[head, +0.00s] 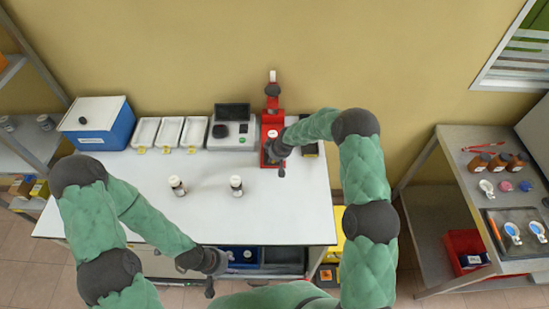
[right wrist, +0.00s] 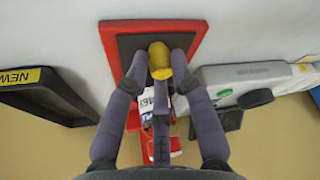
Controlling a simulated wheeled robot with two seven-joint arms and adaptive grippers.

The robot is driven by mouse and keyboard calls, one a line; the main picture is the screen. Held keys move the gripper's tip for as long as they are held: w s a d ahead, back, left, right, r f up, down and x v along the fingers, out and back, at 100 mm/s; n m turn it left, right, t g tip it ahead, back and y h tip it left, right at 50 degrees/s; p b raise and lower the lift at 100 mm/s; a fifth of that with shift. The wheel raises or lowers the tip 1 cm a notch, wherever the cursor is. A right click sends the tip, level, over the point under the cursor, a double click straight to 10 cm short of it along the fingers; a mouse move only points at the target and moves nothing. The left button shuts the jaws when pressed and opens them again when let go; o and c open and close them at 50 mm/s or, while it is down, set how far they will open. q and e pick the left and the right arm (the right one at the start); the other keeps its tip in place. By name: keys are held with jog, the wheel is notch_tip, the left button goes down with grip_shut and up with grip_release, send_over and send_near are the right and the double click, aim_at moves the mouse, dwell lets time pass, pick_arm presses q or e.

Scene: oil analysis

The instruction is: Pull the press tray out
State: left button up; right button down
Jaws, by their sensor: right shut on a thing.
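The red press (head: 272,117) stands at the back right of the white table. In the right wrist view its red-rimmed base (right wrist: 108,38) with a dark inner plate lies behind the fingertips. A rounded yellow knob (right wrist: 159,56) sits between the fingertips of my right gripper (right wrist: 160,65), which is shut on it. I cannot tell how the knob joins the press tray; my gripper hides that part. In the head view my right gripper (head: 281,163) is low at the front of the press. My left gripper (head: 212,279) hangs by the table's front edge, its fingers unclear.
A grey instrument (head: 228,133) stands close left of the press, and a dark tray marked NEW (right wrist: 45,95) on its other side. Two small bottles (head: 177,186) (head: 236,186) stand mid-table. White trays (head: 170,132) and a blue box (head: 98,122) line the back.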

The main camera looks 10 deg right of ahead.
jog(key=shift+s+a, duration=0.1)
jog(key=shift+a, duration=0.1)
jog(key=c, duration=1.2)
grip_release()
jog(key=shift+o, duration=0.5)
jog(key=shift+s+a+r, duration=0.1)
jog(key=shift+a, duration=0.05)
jog(key=shift+d, duration=0.2)
jog(key=shift+r, duration=0.3)
jog(key=v, duration=1.1)
jog(key=shift+s, duration=0.15)
